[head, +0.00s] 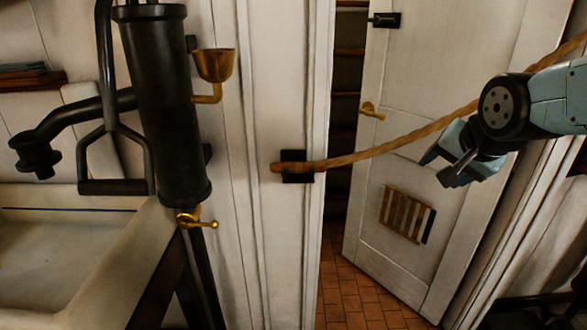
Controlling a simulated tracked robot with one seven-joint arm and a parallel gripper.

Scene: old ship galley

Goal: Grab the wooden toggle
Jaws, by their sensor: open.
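The wooden toggle (278,168) is a small reddish-brown piece at the left end of a rope (385,146). It sits at a black bracket (297,177) on the white door post, and part of it may be hidden by the bracket. The rope runs from it up to the right, past my arm. My gripper (437,169) is open and empty, at about the toggle's height in the picture but well to its right, in front of the white door. It is apart from the toggle, its fingers pointing lower left.
A white door (400,255) stands ajar behind the rope, with a brass handle (371,110) and a slatted vent. A black pump (160,100) with a brass cup (214,66) and a pale sink (70,270) stand at left. Tiled floor shows below the doorway.

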